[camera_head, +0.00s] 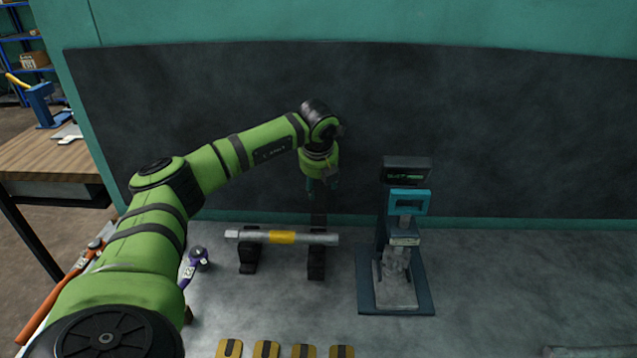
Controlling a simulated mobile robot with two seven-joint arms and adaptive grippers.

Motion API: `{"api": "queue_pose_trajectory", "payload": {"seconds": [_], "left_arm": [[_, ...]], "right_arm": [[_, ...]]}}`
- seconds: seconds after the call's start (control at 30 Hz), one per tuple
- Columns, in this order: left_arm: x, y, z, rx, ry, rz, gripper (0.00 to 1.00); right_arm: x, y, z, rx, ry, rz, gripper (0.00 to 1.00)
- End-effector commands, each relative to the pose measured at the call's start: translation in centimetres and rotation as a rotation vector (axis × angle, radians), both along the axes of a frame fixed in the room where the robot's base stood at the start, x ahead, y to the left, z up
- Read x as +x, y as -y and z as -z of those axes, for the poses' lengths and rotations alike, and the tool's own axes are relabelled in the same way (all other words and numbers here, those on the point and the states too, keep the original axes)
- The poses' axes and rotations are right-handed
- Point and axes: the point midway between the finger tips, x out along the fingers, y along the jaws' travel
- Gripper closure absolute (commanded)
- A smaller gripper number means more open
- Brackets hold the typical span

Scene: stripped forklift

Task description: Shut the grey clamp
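A grey bar with a yellow band (282,237) lies level across two dark grey holders. The left holder (249,254) stands under the bar's left part. The right holder (317,262) stands under its right end, and a dark upright piece (318,219) rises behind the bar there. This looks like an open clamp arm, but it is dark against the panel. My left gripper (322,190) points down just above this upright piece. Its fingers are small and dark, so their opening and any contact are unclear. My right gripper is out of view.
A blue-grey stand with a display (407,170) is right of the bar. Several yellow pieces with dark stripes (266,349) lie at the front edge. Purple-handled tools (190,268) and an orange-handled tool (60,295) lie left. The grey surface at right is mostly clear.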

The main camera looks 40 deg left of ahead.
Motion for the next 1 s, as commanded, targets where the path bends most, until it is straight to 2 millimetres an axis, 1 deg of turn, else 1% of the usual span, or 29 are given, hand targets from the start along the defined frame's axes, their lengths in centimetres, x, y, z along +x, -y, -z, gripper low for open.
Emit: {"api": "queue_pose_trajectory", "payload": {"seconds": [0.43,1.0], "left_arm": [[-0.3,0.2,0.2,0.000,-0.002,0.001,0.48],[-2.9,2.5,0.9,-0.002,-0.005,0.001,0.48]], "right_arm": [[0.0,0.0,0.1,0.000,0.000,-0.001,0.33],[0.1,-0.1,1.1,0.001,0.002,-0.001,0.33]]}}
